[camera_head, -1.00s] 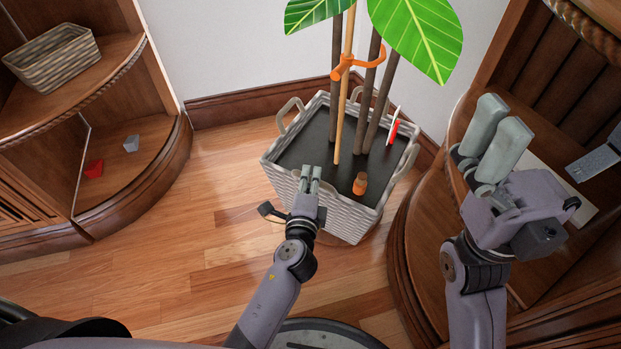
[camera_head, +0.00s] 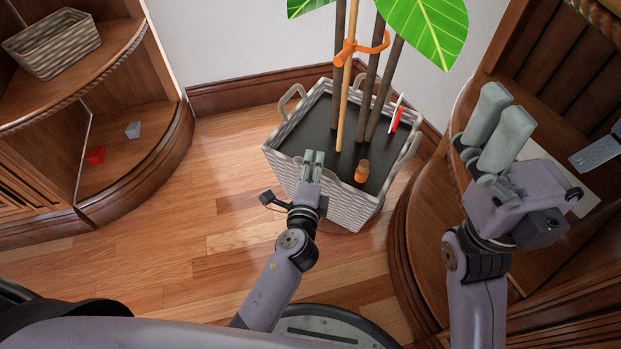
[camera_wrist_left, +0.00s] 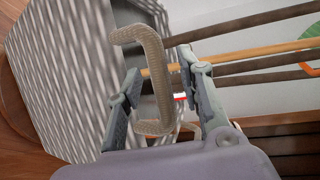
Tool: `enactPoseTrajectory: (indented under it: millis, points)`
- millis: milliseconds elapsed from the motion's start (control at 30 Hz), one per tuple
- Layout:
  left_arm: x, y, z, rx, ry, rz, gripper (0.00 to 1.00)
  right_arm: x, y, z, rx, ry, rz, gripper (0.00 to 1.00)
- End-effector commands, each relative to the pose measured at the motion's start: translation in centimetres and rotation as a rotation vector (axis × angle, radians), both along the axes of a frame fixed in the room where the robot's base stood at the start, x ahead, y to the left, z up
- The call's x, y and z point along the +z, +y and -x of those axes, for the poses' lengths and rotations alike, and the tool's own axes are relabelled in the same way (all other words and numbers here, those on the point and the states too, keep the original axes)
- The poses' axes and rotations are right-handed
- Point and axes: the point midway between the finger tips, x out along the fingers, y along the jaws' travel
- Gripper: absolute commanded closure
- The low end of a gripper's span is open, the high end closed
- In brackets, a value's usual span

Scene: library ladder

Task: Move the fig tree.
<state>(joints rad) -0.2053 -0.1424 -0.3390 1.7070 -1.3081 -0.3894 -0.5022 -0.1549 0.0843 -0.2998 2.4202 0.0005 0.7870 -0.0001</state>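The fig tree has broad green leaves (camera_head: 427,32) and thin brown stems (camera_head: 374,75) tied to a light stake with an orange tie. It stands upright in a pale woven square basket (camera_head: 343,209) filled with dark soil, on the floor. My left gripper (camera_head: 312,158) is at the basket's near side. In the left wrist view, its fingers (camera_wrist_left: 160,85) are apart on either side of a looped basket handle (camera_wrist_left: 152,50), with no clear grip on it. My right gripper (camera_head: 497,122) is raised at the right, away from the tree; its finger gap is unclear.
A curved wooden shelf (camera_head: 140,175) at the left holds a wicker basket (camera_head: 52,42) and small red and grey items. Another curved wooden cabinet (camera_head: 412,235) stands close to the basket's right side. A white wall (camera_head: 230,40) is behind. Floor (camera_head: 180,245) is clear at the left.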

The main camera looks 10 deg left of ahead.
Motion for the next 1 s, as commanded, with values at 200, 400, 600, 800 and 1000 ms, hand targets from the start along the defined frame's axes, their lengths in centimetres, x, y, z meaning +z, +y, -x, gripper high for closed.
enactPoseTrajectory:
  millis: [200, 400, 600, 800, 1000]
  points:
    - [0.6, -0.2, 3.9, -0.001, 0.004, 0.001, 0.65, 0.1, 0.0, 0.0, 0.0, -0.002, -0.002, 0.0]
    - [1.3, -0.3, 8.1, -0.001, 0.004, -0.001, 0.65, 0.1, 0.0, 0.0, 0.0, -0.002, -0.002, 0.0]
    - [1.9, -0.5, 10.7, -0.002, 0.003, 0.0, 0.65, 0.1, 0.0, 0.0, 0.0, -0.002, -0.003, 0.0]
    - [2.0, -0.5, 11.4, -0.002, 0.001, 0.0, 0.65, 0.1, 0.0, 0.0, 0.0, -0.002, -0.003, 0.0]
    - [2.1, -0.5, 11.3, -0.002, 0.001, 0.001, 0.67, 0.1, 0.0, 0.0, 0.0, -0.002, -0.003, 0.0]
